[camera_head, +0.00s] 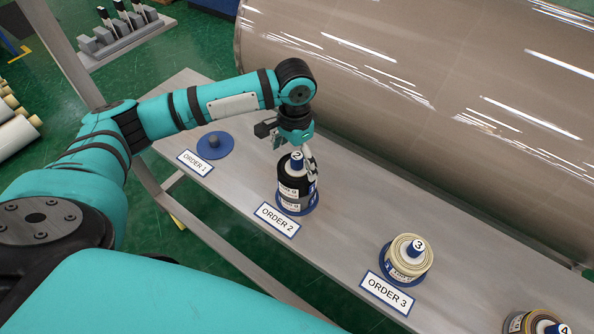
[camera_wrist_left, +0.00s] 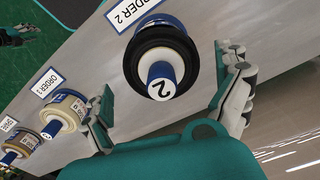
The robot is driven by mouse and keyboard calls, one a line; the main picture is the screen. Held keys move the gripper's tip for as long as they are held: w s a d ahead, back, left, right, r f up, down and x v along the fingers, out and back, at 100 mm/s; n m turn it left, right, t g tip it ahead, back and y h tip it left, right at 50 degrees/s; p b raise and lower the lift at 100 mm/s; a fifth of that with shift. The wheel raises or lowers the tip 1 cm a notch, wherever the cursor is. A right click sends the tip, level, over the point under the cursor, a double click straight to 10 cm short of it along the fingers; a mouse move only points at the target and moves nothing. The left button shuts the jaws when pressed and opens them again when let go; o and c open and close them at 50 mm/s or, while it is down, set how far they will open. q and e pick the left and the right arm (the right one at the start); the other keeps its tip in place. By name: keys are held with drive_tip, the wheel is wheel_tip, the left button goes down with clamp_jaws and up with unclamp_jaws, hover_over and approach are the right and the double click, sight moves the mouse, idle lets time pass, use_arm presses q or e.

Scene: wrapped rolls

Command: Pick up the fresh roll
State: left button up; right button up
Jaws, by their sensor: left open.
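A black roll with white labels (camera_head: 293,193) stands upright on a blue round base at the ORDER 2 plate, on a post with a blue cap marked 2. My left gripper (camera_head: 304,160) is open right at the top of this roll, partly hiding it. In the left wrist view the black roll (camera_wrist_left: 163,52) and its cap face the camera, between my spread fingers (camera_wrist_left: 165,75); whether either finger touches it cannot be told. A cream roll (camera_head: 405,262) stands at ORDER 3. Which roll is the fresh one is not clear.
An empty blue base (camera_head: 214,146) sits at ORDER 1. A brownish roll (camera_head: 537,322) marked 4 is cut off at the lower right. All stand on a narrow grey bench (camera_head: 345,232). A large wrapped brown cylinder (camera_head: 440,80) lies close behind it.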

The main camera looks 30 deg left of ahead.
sight(297, 169)
use_arm(q)
wheel_tip(297, 169, down, 5)
drive_tip(key=shift+w+f+p, duration=0.1)
drive_tip(key=shift+w+p, duration=0.05)
drive_tip(key=shift+p, duration=0.4)
drive_tip(key=c, duration=1.2)
